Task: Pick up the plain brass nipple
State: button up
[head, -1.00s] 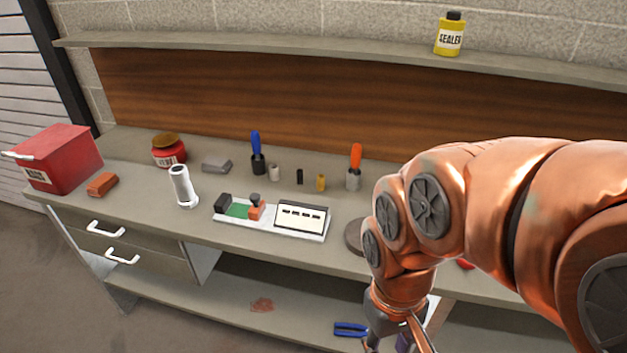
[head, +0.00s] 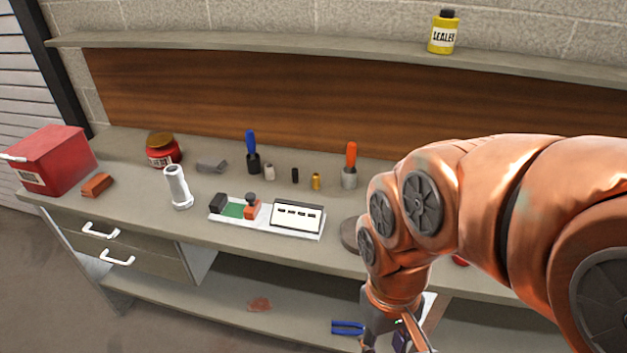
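A small brass-coloured cylinder (head: 316,182), which looks like the plain brass nipple, stands upright toward the back of the bench top (head: 130,215). A small black cylinder (head: 295,175) and a small pale grey one (head: 269,172) stand to its left. My gripper (head: 393,340) hangs at the bottom edge, below and to the right of the brass piece and well apart from it. Its fingertips are cut off by the frame, so I cannot see whether it is open or shut.
A white tray (head: 262,226) with parts lies in front. A white cylinder (head: 177,187), red jar (head: 163,150) and red box (head: 48,160) stand left. My arm covers the bench's right side.

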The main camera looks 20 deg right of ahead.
aim_at(316, 176)
jog(key=u, duration=0.75)
jog(key=k, duration=1)
jog(key=u, duration=1.2)
jog(key=i, duration=1.75)
jog(key=z, duration=1.35)
jog(key=i, duration=0.95)
jog(key=z, duration=1.2)
jog(key=i, duration=0.25)
jog(key=z, duration=0.25)
